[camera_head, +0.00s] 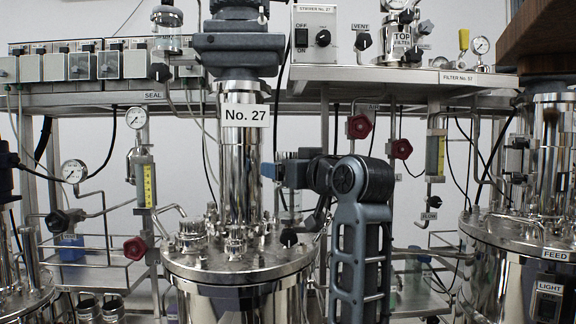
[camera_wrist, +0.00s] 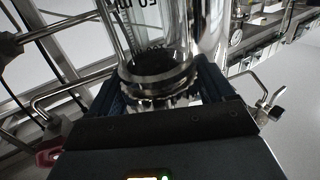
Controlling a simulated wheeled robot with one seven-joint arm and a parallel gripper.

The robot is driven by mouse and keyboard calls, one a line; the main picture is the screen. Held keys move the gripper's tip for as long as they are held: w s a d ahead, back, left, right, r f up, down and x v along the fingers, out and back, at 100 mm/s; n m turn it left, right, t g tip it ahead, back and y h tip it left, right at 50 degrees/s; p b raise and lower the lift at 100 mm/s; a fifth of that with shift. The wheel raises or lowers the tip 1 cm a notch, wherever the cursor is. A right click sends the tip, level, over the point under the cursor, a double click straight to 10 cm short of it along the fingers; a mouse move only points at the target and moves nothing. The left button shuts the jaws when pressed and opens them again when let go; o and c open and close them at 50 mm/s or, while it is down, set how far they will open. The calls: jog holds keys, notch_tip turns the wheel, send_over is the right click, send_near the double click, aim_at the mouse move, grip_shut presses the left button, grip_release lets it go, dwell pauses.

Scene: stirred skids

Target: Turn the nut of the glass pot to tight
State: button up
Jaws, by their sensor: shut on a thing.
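The glass pot (camera_wrist: 160,30) is a clear cylinder with dark markings, which read upside down in the wrist view. A dark round patch shows inside it, near the nut. The shiny metal nut (camera_wrist: 160,98) is a ridged ring at the end of the glass. My gripper (camera_wrist: 155,88) has one dark blue finger on each side of the nut and is shut on it. In the head view my gripper (camera_head: 285,168) is right of the steel column marked No. 27, and what seems to be the pot's glass (camera_head: 291,204) shows below it. The nut is hidden there.
The steel column (camera_head: 240,160) stands on a lidded vessel (camera_head: 238,268) close left of my gripper. Red valve knobs (camera_head: 359,127) and thin pipes are behind. In the wrist view, a bent pipe with a small valve (camera_wrist: 268,108) is close to the right finger.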

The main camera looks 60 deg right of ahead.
jog(key=shift+a+m+g+h+p, duration=0.1)
jog(key=shift+m+g+h+p, duration=0.65)
jog(key=shift+m+g+h, duration=1.7)
jog(key=shift+m+g+h+b, duration=0.5)
jog(key=shift+m+g+h, duration=1.1)
jog(key=shift+g, duration=0.85)
jog(key=shift+m+g+h+b, duration=0.15)
jog(key=shift+m+g+b, duration=0.8)
jog(key=shift+m+g, duration=0.9)
jog(key=shift+m+g+h+b, duration=0.1)
jog(key=shift+m+g+b, duration=0.9)
jog(key=shift+g, duration=1.55)
jog(key=shift+m+g+y+b, duration=0.55)
jog(key=shift+m+g, duration=0.5)
jog(key=shift+g, duration=0.45)
jog(key=shift+m+g+y+b, duration=0.35)
jog(key=shift+m+g+y, duration=0.3)
jog(key=shift+m+g, duration=0.65)
jog(key=shift+m+g+y, duration=0.35)
jog(key=shift+g+y, duration=0.15)
jog(key=shift+g, duration=0.5)
jog(key=o, duration=0.9)
jog(key=shift+r, duration=0.1)
